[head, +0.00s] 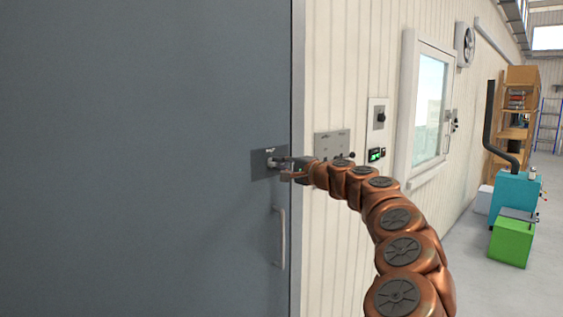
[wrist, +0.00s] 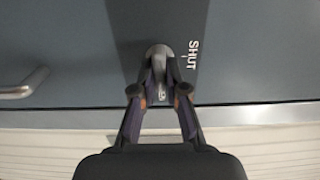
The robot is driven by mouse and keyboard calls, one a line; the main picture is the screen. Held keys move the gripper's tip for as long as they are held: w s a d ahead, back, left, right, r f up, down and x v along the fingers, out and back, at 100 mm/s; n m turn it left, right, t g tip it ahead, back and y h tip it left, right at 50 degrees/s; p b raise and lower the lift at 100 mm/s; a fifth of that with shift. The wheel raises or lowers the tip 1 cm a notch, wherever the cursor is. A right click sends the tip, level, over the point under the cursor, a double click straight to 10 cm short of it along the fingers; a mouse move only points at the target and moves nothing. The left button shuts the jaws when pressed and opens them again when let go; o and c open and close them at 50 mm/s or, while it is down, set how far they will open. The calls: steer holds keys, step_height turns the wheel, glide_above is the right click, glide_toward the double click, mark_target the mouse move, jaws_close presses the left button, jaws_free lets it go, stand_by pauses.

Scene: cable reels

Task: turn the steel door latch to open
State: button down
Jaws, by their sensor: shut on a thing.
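The steel door latch (wrist: 159,52) sits on a dark plate (wrist: 128,30) on the grey door, with the word SHUT printed beside it in the wrist view. My gripper (wrist: 160,92) is shut on the latch, one finger on each side of its lever. In the head view my gripper (head: 287,167) reaches the plate (head: 262,170) near the door's right edge. The fingers hide most of the latch there. The grey door (head: 140,150) looks closed against its frame.
A pull handle (head: 280,238) is below the latch; it also shows in the wrist view (wrist: 22,86). Right of the door frame (head: 298,90) are a wall panel (head: 331,145), a window (head: 430,105) and a green box (head: 511,243). The floor (head: 470,290) at lower right is clear.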

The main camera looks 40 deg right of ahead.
steer(key=shift+w+a, duration=0.1)
steer(key=shift+a, duration=0.05)
steer(key=c, duration=1.2)
jaws_free()
steer(key=shift+w, duration=0.1)
steer(key=shift+s, duration=0.2)
steer(key=s, duration=1.1)
steer(key=shift+s, duration=0.4)
steer(key=shift+a, duration=0.15)
